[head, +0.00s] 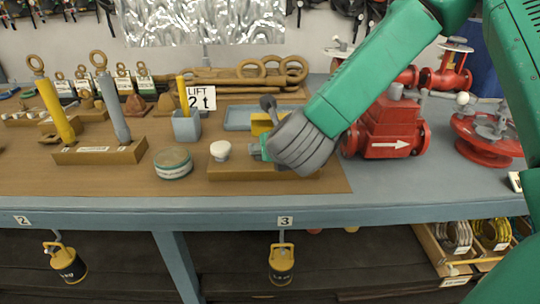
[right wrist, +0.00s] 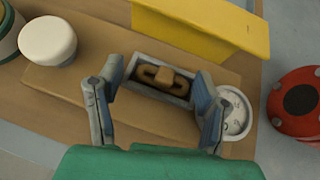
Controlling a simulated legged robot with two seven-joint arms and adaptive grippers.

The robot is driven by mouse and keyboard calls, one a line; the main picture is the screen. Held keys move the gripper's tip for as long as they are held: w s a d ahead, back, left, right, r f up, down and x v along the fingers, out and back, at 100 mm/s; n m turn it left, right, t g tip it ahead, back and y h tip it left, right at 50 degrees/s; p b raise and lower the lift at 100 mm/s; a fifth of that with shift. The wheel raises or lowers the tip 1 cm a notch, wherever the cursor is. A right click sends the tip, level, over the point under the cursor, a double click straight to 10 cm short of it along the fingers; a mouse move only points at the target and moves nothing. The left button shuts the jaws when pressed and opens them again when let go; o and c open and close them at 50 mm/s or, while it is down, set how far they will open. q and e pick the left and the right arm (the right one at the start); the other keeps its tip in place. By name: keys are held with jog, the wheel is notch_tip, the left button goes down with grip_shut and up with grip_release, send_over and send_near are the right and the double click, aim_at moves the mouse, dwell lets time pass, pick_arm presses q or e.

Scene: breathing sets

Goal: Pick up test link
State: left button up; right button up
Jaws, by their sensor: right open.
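The test link (right wrist: 163,76), a small brown chain link, lies in a narrow grey-rimmed recess (right wrist: 150,92) of a wooden block (right wrist: 70,84) in the right wrist view. My right gripper (right wrist: 158,92) is open, with one finger on each side of the recess and the link between them. I cannot tell whether the fingers touch anything. In the head view my right gripper (head: 262,151) is low over the wooden block (head: 232,171), and its hand hides the link. My left gripper is not in view.
A white knob (right wrist: 47,41) stands on the block left of my gripper. A white dial (right wrist: 235,113) is close by the right finger, and a yellow block (right wrist: 205,24) is beyond. A round tin (head: 172,163) and a red valve (head: 388,128) flank the block.

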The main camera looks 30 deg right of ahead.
jog(key=shift+w+d+f, duration=0.2)
jog(key=shift+w, duration=0.05)
jog(key=shift+s+d, duration=0.1)
jog(key=shift+d, duration=0.05)
jog(key=shift+c, duration=0.3)
